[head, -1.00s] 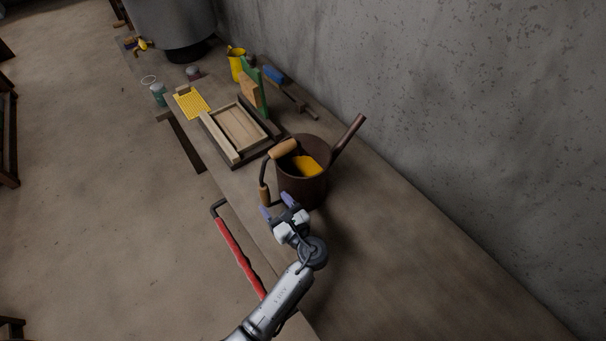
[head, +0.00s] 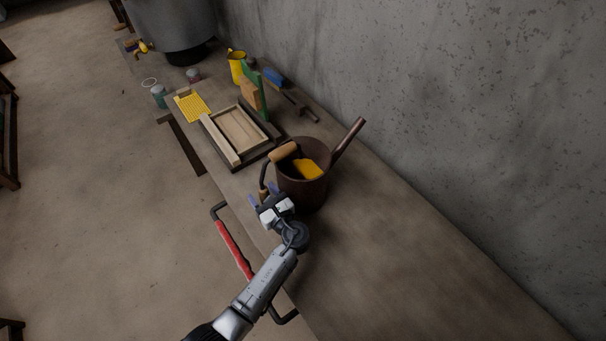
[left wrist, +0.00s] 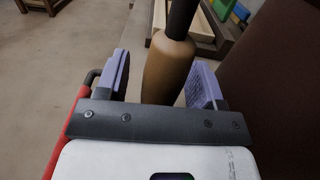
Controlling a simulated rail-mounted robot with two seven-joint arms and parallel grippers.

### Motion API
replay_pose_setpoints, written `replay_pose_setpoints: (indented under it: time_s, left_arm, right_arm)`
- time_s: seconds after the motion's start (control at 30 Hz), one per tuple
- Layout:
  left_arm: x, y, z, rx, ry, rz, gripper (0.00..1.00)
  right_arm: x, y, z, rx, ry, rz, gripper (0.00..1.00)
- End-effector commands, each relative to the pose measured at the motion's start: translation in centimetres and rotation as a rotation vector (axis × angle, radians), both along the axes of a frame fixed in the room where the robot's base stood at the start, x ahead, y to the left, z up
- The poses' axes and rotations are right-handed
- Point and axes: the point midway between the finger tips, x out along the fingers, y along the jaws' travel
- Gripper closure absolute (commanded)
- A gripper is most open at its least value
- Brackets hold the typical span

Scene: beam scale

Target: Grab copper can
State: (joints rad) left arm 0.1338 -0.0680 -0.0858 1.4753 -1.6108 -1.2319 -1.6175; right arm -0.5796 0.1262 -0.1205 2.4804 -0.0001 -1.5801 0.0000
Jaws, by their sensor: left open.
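The copper can (head: 303,191) stands upright on the bench, dark brown with a long spout to the upper right. The can's brown wall (left wrist: 275,75) fills the right of that view. My right gripper is not seen.
A red-gripped bar (head: 233,249) runs along the bench's front edge beside my left arm. A wooden frame (head: 219,140), a yellow mesh sheet (head: 192,107) and a yellow jug (head: 236,66) lie farther back. The bench right of the can is clear.

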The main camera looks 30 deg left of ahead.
Motion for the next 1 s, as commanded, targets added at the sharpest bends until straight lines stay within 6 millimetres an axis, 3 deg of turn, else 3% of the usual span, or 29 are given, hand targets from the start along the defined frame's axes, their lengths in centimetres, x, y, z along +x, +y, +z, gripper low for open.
replay_pose_setpoints:
  time_s: [0.27,0.9,1.0]
  left_arm:
    - [0.2,0.47,-0.01,0.0,0.0,0.0,0.38]
    - [0.19,0.43,-0.02,0.0,0.0,0.0,0.99]
    - [0.19,0.43,-0.01,0.0,0.0,0.0,1.0]
  right_arm:
    - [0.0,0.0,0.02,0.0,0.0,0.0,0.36]
    - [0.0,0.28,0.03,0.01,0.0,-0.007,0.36]
    - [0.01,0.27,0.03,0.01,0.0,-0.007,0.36]
